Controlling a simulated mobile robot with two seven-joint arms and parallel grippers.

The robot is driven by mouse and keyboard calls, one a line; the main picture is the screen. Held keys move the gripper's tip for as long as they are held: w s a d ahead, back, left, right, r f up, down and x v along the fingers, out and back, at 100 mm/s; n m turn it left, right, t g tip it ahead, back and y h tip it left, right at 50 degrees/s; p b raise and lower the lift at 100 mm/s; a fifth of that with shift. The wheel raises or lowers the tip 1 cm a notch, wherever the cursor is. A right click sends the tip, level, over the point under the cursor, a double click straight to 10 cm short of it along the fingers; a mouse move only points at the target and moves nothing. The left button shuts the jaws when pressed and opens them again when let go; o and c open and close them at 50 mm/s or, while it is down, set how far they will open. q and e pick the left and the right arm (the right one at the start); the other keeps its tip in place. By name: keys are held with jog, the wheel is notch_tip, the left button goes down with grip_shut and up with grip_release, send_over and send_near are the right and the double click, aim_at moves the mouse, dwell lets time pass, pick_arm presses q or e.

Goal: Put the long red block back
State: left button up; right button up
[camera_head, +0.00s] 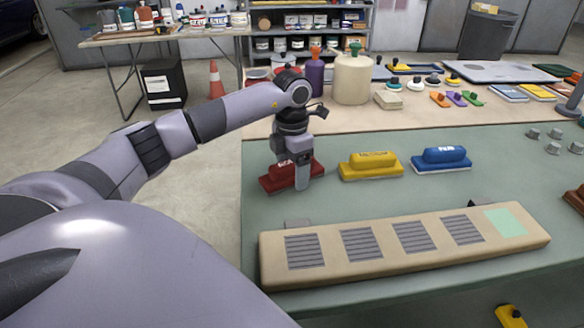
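My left gripper (302,182) points down at the red block. One finger shows in front of the block's right part; the other finger is hidden. I cannot tell whether the fingers touch or grip it. The block looks level and at about mat height. My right gripper is not in view.
A long beige bar (390,268) with several grey hatched patches and a pale green patch (505,222) lies in front. A cream jug (352,80) and a purple bottle (315,75) stand behind.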

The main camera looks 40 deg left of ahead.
pick_arm(q)
jog(key=shift+r, duration=0.1)
notch_tip(320, 180, up, 12)
dwell(0.5)
jog(key=shift+r, duration=0.1)
dwell(0.4)
